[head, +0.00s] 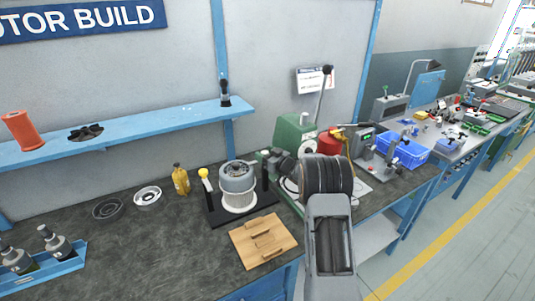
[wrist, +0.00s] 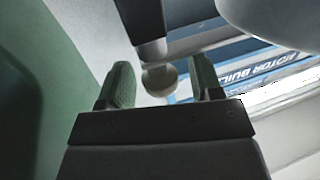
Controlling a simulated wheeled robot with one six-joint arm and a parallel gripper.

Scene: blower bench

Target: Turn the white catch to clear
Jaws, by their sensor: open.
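In the wrist view a pale, whitish round end (wrist: 159,78) shows between and beyond my finger tips, under a dark bar. It may be the white catch, but I cannot tell for sure. My gripper (wrist: 160,84) is open, with its two green-faced fingers apart and no hold on anything visible. In the head view my gripper (head: 268,160) is small and partly hidden by my wrist, between the green press and the motor fixture. The black fixture (head: 222,213) holds a grey ribbed motor housing (head: 237,178). No white catch is clearly visible in the head view.
The green press (head: 290,133) stands close behind my gripper. A pale-yellow knobbed lever (head: 203,173) rises at the fixture's left. A wooden board (head: 262,242) lies in front. A blue crate (head: 405,151) is right.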

